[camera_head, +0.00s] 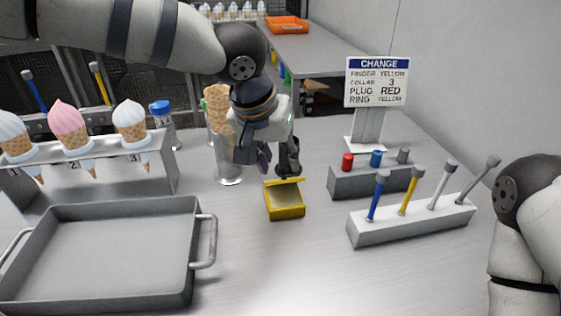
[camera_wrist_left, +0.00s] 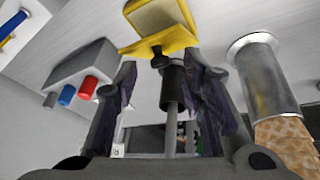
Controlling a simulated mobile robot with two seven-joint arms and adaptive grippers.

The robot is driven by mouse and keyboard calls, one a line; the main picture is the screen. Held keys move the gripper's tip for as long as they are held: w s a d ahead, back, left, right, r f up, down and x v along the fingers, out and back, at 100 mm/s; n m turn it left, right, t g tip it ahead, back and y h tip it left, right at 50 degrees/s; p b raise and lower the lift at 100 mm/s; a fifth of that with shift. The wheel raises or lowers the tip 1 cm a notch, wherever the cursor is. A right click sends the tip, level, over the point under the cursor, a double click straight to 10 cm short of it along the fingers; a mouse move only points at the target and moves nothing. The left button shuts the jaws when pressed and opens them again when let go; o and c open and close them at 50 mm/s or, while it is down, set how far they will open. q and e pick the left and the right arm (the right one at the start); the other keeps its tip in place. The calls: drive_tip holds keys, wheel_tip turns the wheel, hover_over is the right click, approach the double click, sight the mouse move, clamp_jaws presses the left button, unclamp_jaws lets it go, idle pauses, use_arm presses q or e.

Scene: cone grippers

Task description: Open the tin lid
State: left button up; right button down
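The small yellow tin (camera_head: 285,206) stands on the grey table in the middle of the head view. A yellow strip, apparently its lid (camera_head: 283,182), is tilted up along the far edge. The tin also shows at the top of the left wrist view (camera_wrist_left: 158,16), with a pale inside and the yellow lid edge (camera_wrist_left: 160,44) nearest the gripper. My left gripper (camera_head: 276,169) points down just behind the tin, its fingers apart. In the wrist view a dark knob and rod stand between the fingers; whether they touch the lid, I cannot tell. My right gripper is out of view.
A grey tray (camera_head: 105,250) lies at left, below a cone rack (camera_head: 105,165). A metal cup (camera_head: 229,165) holding cones stands just left of my gripper. At right are a plug block (camera_head: 365,181), a tool block (camera_head: 412,222) and a sign (camera_head: 377,82). The table's front middle is clear.

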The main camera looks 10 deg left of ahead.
use_arm(q)
drive_tip(key=shift+x, duration=1)
